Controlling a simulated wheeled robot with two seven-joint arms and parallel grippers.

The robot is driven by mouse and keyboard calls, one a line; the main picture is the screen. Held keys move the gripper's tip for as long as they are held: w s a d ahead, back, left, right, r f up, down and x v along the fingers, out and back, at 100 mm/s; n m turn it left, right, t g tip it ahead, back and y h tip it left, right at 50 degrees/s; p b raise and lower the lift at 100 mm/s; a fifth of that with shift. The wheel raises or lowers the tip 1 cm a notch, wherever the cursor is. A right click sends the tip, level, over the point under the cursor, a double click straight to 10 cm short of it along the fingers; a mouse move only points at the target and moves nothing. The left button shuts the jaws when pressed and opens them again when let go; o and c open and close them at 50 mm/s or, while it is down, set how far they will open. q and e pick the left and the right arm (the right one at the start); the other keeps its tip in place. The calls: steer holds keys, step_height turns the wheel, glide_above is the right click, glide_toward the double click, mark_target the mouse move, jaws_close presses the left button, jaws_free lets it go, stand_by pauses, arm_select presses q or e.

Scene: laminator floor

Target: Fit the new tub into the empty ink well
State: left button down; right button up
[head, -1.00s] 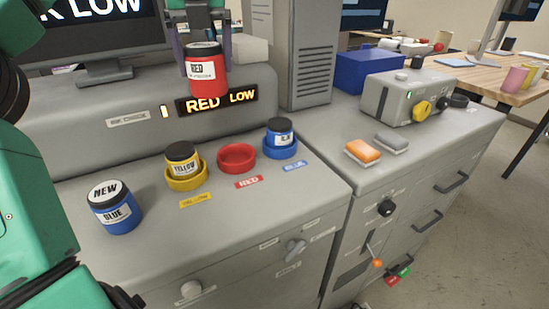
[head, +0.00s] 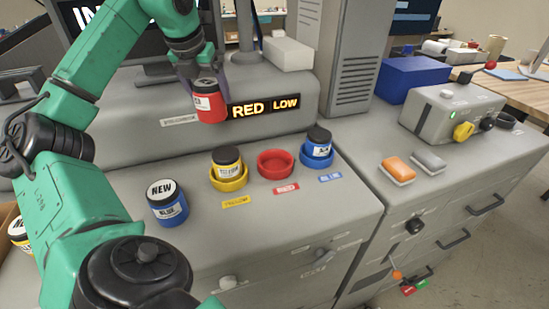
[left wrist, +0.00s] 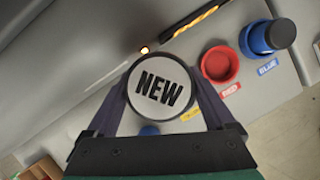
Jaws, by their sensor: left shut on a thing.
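A red tub with a black lid (head: 209,102) is held by my left gripper (head: 203,82), up in front of the "RED LOW" display. In the left wrist view its lid reads "NEW" (left wrist: 160,88) between the two fingers. The red ink well (head: 275,164) is an empty ring on the counter, below and to the right of the held tub; it also shows in the left wrist view (left wrist: 220,65). The yellow well (head: 229,183) holds a yellow tub (head: 227,160), and the blue well (head: 317,159) holds a blue tub (head: 318,141). My right gripper is not in view.
A blue tub marked "NEW" (head: 167,202) stands on the counter left of the yellow well. Another "NEW" tub (head: 20,234) shows at the far left. An orange block (head: 398,170) and a grey block (head: 428,159) lie on the right cabinet.

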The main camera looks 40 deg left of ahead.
arm_select(q)
steer(key=w+d+r+m+t+h+p, duration=0.1)
steer(key=w+d+r+m+p, duration=0.1)
steer(key=w+d+m, duration=0.3)
steer(key=w+d+r+m+h+p, duration=0.1)
steer(key=w+d+r+m+p, duration=0.15)
steer(key=w+d, duration=0.35)
steer(key=shift+n, duration=0.25)
steer(key=f+b, duration=0.2)
steer(key=f, duration=0.4)
steer(key=f+b, duration=0.2)
steer(key=f, duration=0.4)
steer(key=s+f+b, duration=0.1)
steer(key=f+b, duration=0.1)
steer(key=f, duration=0.5)
steer(key=shift+s+d+f+b, duration=0.1)
steer(key=shift+d+b, duration=0.3)
steer(key=shift+f, duration=0.2)
steer(key=shift+f+b, duration=0.3)
steer(key=shift+f, duration=0.1)
jaws_free()
steer(key=shift+r, duration=0.3)
steer(key=p+v, duration=0.2)
steer(key=v, duration=1)
steer(key=shift+a+r, duration=0.15)
steer(key=shift+r, duration=0.05)
steer(key=shift+f, duration=0.1)
